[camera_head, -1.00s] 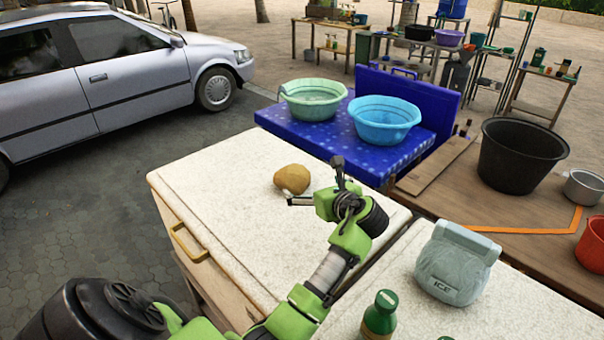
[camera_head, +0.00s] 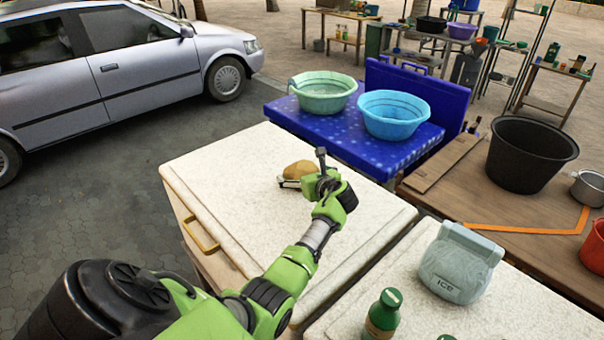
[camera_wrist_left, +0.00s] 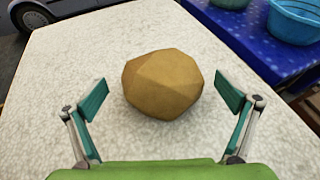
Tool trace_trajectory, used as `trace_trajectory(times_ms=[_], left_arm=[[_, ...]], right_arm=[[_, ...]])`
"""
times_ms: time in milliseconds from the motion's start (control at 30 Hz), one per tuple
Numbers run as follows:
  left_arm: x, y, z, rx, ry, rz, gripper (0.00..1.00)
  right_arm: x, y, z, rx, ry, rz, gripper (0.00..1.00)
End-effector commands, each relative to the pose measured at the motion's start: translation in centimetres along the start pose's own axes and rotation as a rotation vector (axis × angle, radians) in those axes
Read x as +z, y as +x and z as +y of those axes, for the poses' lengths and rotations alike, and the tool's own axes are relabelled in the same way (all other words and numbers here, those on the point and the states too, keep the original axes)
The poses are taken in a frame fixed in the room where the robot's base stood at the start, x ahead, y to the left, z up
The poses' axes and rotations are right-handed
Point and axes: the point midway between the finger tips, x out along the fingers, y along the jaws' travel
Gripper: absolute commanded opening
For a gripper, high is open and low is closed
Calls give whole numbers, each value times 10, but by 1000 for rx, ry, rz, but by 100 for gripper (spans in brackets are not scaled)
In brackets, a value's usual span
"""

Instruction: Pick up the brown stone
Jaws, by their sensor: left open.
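The brown stone (camera_head: 300,170) is a faceted tan-brown lump on the white speckled countertop (camera_head: 235,180). In the left wrist view the stone (camera_wrist_left: 163,84) sits centred ahead, between and slightly beyond my fingertips. My left gripper (camera_head: 296,183) is open and close to the stone, hiding part of its near side in the head view. In the left wrist view both fingers of my left gripper (camera_wrist_left: 162,98) are spread wide, with a gap on either side of the stone. My right gripper is not in view.
A blue table (camera_head: 290,115) with a green basin (camera_head: 323,93) and a blue basin (camera_head: 393,115) stands behind the countertop. At right are an ice bag (camera_head: 458,262), a green bottle (camera_head: 383,314) and a black tub (camera_head: 528,155). The countertop left of the stone is clear.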

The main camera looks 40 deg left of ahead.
Motion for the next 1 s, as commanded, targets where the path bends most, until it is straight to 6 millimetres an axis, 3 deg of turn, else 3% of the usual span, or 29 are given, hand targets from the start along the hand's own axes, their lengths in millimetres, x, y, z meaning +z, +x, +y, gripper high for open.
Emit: trace_trajectory(times_ms=[267,500,567,1000], left_arm=[[0,2,0,0,0,0,96],[0,2,0,0,0,0,34],[5,2,-1,-2,-3,-9,21],[12,-1,-1,-1,-3,-10,21]], right_arm=[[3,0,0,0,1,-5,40],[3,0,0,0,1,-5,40],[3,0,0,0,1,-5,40],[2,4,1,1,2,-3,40]])
